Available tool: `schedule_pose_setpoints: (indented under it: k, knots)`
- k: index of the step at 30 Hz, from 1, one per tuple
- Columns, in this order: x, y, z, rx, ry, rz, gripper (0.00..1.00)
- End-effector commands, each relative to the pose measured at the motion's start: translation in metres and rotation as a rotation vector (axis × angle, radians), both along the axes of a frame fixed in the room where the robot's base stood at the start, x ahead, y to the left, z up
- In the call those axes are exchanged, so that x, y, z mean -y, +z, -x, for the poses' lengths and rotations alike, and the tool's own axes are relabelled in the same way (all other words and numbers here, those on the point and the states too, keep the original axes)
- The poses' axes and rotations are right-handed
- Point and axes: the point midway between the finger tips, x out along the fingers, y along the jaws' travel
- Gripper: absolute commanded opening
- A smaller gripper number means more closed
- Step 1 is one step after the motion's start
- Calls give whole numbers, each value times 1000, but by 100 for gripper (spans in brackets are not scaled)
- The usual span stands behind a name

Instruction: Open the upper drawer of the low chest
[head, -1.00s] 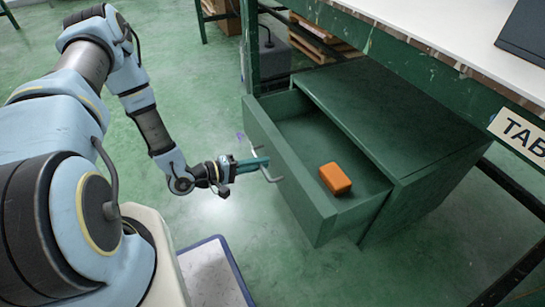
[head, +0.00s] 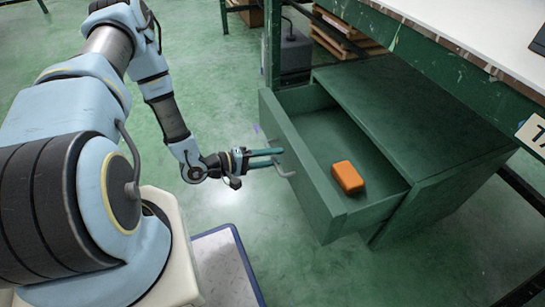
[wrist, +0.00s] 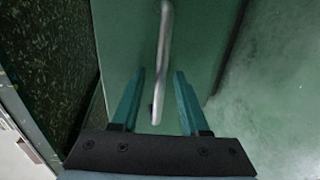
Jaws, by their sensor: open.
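The low chest (head: 415,122) is green and stands under a table. Its upper drawer (head: 306,170) is pulled well out, and its inside is in view with an orange block (head: 347,177) lying in it. A bent metal handle (head: 285,166) sits on the drawer front. My gripper (head: 279,157) is open at the drawer front, by the handle. In the wrist view the handle (wrist: 163,60) runs between the two teal fingers (wrist: 157,98), with gaps on both sides. The chest below the drawer is mostly hidden.
The table (head: 440,70) with a green frame and white top stands over the chest. A grey box (head: 295,55) and wooden pallets (head: 343,35) lie behind. A blue-edged pale mat (head: 225,268) lies near my base. Green floor is clear left of the drawer.

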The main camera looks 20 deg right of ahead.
Motion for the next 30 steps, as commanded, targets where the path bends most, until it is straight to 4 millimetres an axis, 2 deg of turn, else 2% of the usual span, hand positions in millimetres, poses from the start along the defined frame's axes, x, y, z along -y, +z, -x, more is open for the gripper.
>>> schedule_pose_setpoints:
  k: [5,15,21,30]
  knots:
    - [-9,2,-1,0,1,-1,45]
    - [-71,16,-5,1,3,-2,45]
    - [-98,21,-6,0,1,-1,45]
    - [-106,22,-6,0,0,0,45]
